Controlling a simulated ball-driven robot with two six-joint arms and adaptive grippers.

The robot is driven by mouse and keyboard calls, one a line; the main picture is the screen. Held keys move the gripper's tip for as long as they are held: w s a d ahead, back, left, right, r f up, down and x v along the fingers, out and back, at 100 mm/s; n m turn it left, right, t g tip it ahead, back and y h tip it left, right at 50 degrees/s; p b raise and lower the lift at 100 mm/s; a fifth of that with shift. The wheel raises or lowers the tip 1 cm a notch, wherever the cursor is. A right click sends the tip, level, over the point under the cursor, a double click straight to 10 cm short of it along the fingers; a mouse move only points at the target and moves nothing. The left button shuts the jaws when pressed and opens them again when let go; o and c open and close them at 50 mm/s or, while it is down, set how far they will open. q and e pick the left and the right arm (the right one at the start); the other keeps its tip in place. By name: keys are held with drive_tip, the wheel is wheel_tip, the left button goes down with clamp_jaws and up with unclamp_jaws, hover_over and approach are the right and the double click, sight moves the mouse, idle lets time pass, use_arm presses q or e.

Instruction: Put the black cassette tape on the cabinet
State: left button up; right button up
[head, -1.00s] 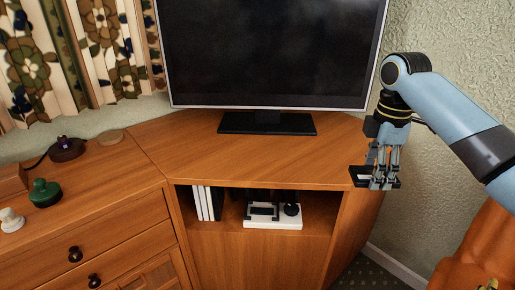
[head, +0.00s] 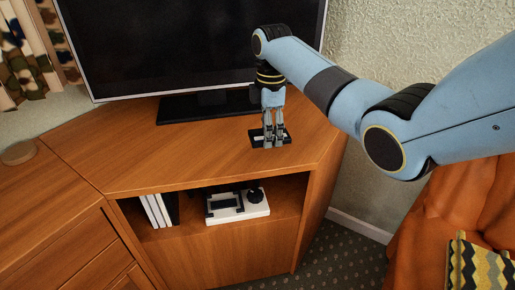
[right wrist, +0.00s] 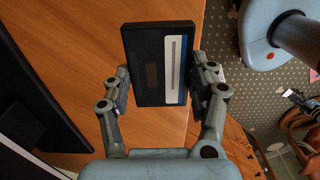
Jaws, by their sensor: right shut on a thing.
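The black cassette tape (head: 286,136) has a white and blue label strip, clearer in the right wrist view (right wrist: 150,70). My right gripper (head: 269,138) points down and is shut on the tape, with a finger on each side of it. The tape is over the wooden cabinet (head: 170,155) top, in front of the television's base and towards the right front edge. It looks close to the surface; I cannot tell whether it touches. My left gripper is not in view.
A large television (head: 190,45) on a black base (head: 190,107) stands at the back of the cabinet. The top left of the tape is clear. A shelf below holds white upright cases (head: 157,209) and a white device (head: 235,208). An orange chair (head: 440,200) is at right.

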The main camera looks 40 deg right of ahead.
sight(262, 153)
drive_tip(key=shift+w+a+f, duration=0.45)
drive_tip(key=shift+w+f, duration=0.2)
drive_tip(key=shift+w, duration=0.2)
drive_tip(key=shift+f, duration=0.15)
wheel_tip(262, 153, down, 4)
drive_tip(key=shift+r+b, duration=0.1)
drive_tip(key=shift+b, duration=0.6)
drive_tip(key=shift+r, duration=0.1)
drive_tip(key=o, duration=1.1)
drive_tip(key=shift+o, duration=0.2)
